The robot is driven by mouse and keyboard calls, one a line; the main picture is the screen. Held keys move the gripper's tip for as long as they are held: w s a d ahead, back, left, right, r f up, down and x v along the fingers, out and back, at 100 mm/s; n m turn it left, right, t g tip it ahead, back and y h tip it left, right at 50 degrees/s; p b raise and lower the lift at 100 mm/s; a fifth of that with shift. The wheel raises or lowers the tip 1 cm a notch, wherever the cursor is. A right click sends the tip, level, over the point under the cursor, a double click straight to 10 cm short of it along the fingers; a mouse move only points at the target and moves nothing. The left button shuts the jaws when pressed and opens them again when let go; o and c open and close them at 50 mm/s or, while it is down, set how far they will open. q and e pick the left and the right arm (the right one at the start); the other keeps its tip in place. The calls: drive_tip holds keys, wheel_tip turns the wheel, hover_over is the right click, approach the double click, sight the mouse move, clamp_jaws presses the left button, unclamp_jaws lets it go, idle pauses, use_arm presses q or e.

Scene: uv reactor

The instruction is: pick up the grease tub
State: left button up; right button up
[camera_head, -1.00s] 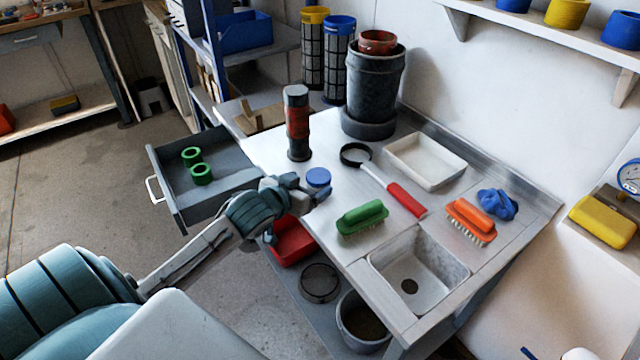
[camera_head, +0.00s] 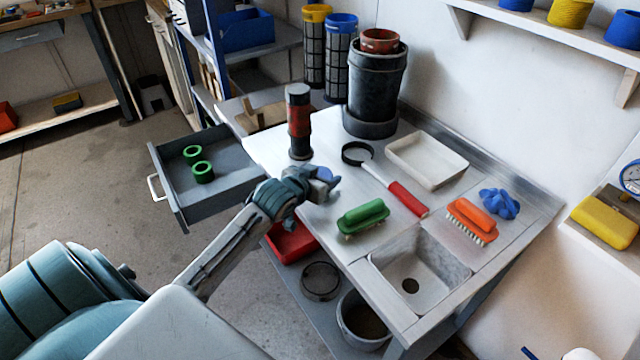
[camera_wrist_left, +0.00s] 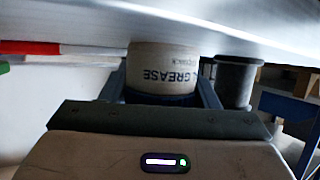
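The grease tub shows upside down in the left wrist view as a pale tub (camera_wrist_left: 162,58) with the word GREASE and a dark blue lid. It stands against the worktop. In the head view a bit of its blue lid (camera_head: 325,173) shows at my left gripper (camera_head: 327,182), which hides the rest. The two fingers of my left gripper (camera_wrist_left: 162,92) flank the tub closely in the wrist view. I cannot tell whether they press on it. My right gripper is not in view.
A sink (camera_head: 425,262) lies in front. An open drawer (camera_head: 225,191) sticks out at left.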

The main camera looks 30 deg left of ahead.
use_arm(q)
drive_tip(key=c, duration=0.4)
drive_tip(key=shift+r, duration=0.1)
